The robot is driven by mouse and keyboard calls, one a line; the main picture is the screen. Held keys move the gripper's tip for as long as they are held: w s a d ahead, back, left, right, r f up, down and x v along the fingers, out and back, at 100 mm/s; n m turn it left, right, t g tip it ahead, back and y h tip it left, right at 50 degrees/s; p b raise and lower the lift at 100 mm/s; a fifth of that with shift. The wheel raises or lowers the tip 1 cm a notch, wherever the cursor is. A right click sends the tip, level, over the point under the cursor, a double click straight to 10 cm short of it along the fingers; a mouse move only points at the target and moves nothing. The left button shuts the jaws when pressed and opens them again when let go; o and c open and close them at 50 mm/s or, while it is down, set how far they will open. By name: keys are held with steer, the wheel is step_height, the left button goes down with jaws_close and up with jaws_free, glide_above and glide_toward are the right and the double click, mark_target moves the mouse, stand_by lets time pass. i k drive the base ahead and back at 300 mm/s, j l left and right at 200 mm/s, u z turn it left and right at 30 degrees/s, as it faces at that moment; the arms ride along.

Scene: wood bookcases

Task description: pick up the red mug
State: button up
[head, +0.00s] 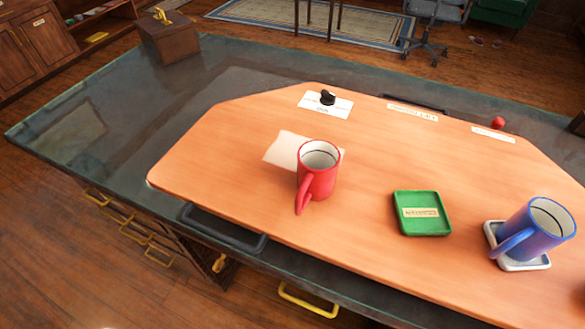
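The red mug (318,172) stands upright on the orange-brown wooden board (232,150), left of the board's middle. Its handle points toward the front, slightly left. A pale sheet of paper (285,148) lies behind and to the left of the mug, partly hidden by it. My gripper is not in the head view.
A green square tray (423,227) lies right of the mug. A blue mug (538,226) stands on a white coaster (522,264) farther right. A black object (327,98) sits on a card behind. A small red ball (498,123) is at the back right. The board's left part is bare.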

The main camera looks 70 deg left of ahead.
mark_target(318, 161)
steer(key=u, duration=1.9)
steer(key=j+z, duration=0.2)
steer(key=z, duration=1.25)
steer(key=k+j, duration=0.1)
steer(key=j, duration=0.25)
steer(key=k+j+z, duration=0.1)
steer(key=j, duration=0.25)
steer(key=k+j, duration=0.1)
steer(key=j, duration=0.25)
steer(key=k+j, duration=0.1)
steer(key=j, duration=0.25)
steer(key=z, duration=0.05)
